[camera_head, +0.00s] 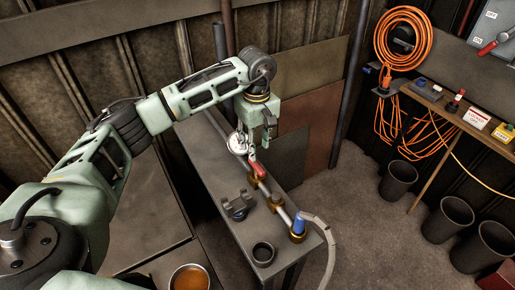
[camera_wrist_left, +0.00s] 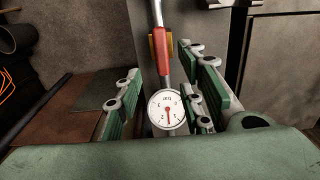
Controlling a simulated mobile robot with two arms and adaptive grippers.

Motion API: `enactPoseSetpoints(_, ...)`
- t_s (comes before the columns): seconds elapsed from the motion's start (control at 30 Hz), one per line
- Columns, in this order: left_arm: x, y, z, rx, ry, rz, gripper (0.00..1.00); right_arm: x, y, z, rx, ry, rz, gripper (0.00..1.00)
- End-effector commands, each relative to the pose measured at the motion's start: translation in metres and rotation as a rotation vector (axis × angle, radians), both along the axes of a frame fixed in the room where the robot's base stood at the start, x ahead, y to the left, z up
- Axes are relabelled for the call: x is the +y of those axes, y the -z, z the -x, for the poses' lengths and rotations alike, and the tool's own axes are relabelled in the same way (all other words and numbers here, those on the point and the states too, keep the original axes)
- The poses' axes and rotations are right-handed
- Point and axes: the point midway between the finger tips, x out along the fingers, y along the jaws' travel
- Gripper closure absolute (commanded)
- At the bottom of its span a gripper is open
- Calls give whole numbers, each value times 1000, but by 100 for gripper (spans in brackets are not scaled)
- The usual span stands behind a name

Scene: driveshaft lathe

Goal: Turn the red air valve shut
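The red air valve (camera_head: 257,168) is a red lever on the pale pipe along the narrow grey bench. It lies along the pipe's line, and in the left wrist view the red valve (camera_wrist_left: 162,55) points away from the gauge. A round white pressure gauge (camera_head: 238,143) sits at the pipe beside it; the gauge (camera_wrist_left: 166,109) faces the wrist camera. My left gripper (camera_head: 259,143) points down just above the red lever. In the wrist view its fingers (camera_wrist_left: 163,82) are spread on either side of the lever and gauge, apparently not touching. My right gripper is not in view.
A blue fitting (camera_head: 298,224) with a grey hose (camera_head: 325,245) ends the pipe at the bench's front. A grey bracket (camera_head: 237,206) and a dark cup (camera_head: 263,252) stand on the bench (camera_head: 222,180). Black bins (camera_head: 398,180) stand right; the floor between is free.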

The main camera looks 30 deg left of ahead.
Motion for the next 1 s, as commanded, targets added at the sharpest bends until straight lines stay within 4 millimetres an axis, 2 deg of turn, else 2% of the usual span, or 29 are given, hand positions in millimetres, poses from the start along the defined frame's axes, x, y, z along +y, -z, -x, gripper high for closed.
enactPoseSetpoints(0.17, -1, 10, 1, 4, 0, 1, 64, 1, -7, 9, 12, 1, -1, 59)
enactPoseSetpoints(0.33, -1, 36, 2, 6, 0, 2, 64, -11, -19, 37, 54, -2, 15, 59)
enactPoseSetpoints(0.47, -1, 56, 2, 5, 0, 2, 64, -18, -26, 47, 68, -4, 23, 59)
enactPoseSetpoints(0.57, -1, 68, 1, 3, 0, 2, 64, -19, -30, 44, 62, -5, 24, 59)
enactPoseSetpoints(0.8, -1, 79, 1, 1, 0, 2, 64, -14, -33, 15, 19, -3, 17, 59)
enactPoseSetpoints(0.93, -1, 79, 1, 0, 0, 1, 64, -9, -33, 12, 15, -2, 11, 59)
enactPoseSetpoints(1.0, -1, 78, 1, 0, 0, 2, 68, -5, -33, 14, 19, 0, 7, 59)
